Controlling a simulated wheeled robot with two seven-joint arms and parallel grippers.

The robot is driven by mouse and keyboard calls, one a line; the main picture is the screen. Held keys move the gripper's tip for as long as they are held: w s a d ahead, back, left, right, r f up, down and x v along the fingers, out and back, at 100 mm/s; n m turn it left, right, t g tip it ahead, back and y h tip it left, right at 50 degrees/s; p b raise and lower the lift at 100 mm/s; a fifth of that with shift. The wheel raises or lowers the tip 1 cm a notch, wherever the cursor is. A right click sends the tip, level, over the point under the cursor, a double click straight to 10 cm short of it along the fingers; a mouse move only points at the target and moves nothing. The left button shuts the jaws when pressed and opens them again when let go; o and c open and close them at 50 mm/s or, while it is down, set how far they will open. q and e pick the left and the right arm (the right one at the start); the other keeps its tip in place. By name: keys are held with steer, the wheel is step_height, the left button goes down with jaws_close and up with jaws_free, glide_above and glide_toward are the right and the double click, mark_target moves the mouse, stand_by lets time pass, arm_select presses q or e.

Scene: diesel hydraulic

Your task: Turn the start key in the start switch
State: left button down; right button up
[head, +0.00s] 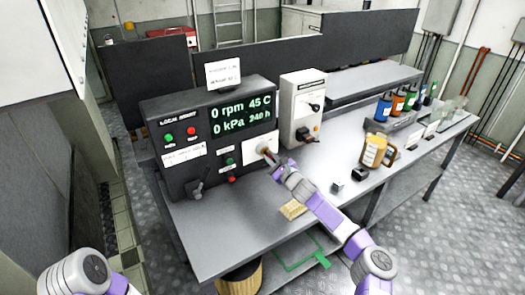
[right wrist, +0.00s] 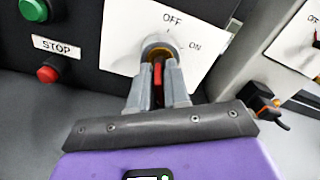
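The start switch is a round grey fitting (right wrist: 158,46) on a white plate (right wrist: 120,42) marked OFF at the top and ON to the right. The plate also shows in the head view (head: 255,148), on the dark control panel (head: 167,110). The red start key (right wrist: 157,80) stands in the switch, partly hidden between the fingers. My right gripper (right wrist: 158,82) has its two fingers close on either side of the key, shut on it as far as I see. It also shows in the head view (head: 271,156). My left gripper is out of view.
A green button (right wrist: 34,9) and a red STOP button (right wrist: 48,73) sit left of the switch. A white switch box (head: 302,100) stands close on the right. A mug (head: 375,150), small dark blocks and several bottles stand further right on the bench (head: 240,222).

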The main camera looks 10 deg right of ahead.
steer(key=n, duration=0.6)
steer(key=shift+n, duration=0.3)
jaws_close()
steer(key=n, duration=0.5)
steer(key=shift+n, duration=0.4)
steer(key=shift+o, duration=1.6)
jaws_free()
steer(key=shift+n, duration=0.4)
steer(key=o, duration=0.5)
steer(key=shift+c, duration=0.2)
steer(key=shift+s, duration=0.1)
